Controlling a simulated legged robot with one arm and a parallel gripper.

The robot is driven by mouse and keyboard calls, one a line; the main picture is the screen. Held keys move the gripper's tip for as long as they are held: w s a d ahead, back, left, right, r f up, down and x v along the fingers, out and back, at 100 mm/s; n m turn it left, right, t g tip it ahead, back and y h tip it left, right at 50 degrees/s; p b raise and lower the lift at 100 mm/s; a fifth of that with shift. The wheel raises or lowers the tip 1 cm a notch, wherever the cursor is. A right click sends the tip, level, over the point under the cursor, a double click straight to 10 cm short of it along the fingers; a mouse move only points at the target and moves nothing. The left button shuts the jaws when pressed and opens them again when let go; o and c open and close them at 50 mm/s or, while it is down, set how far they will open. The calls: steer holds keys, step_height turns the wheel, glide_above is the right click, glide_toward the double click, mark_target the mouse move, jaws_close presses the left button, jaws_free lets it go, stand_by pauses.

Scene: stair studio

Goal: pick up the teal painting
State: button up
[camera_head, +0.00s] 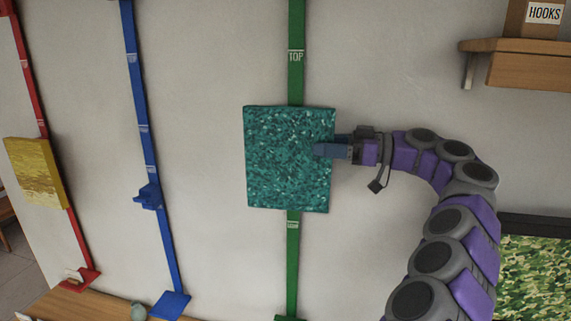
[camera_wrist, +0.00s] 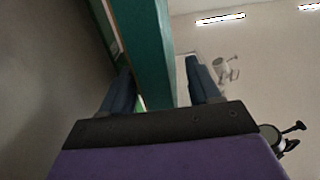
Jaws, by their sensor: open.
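The teal painting (camera_head: 285,160) is a mottled square panel on the green vertical strip (camera_head: 296,75) on the wall. In the wrist view, the painting's edge (camera_wrist: 150,50) stands between my two open fingers (camera_wrist: 160,88). A gap shows between the painting and the right finger. The left finger is close to the painting, and I cannot tell whether it touches. The painting's back is mostly hidden in the head view.
A yellow painting (camera_head: 35,172) is at left on a red strip (camera_head: 28,90). A blue strip (camera_head: 140,110) carries a blue holder (camera_head: 149,196). A wooden shelf (camera_head: 525,65) with a HOOKS box (camera_head: 541,16) is upper right. A camouflage-patterned panel (camera_head: 538,270) is lower right.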

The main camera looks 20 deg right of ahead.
mark_target(288, 161)
steer(key=x, duration=0.4)
steer(key=shift+s+a, duration=0.15)
steer(key=shift+s, duration=0.05)
steer(key=shift+d+f, duration=0.1)
steer(key=shift+d, duration=0.5)
steer(key=c, duration=0.7)
steer(key=shift+a, duration=0.25)
jaws_close()
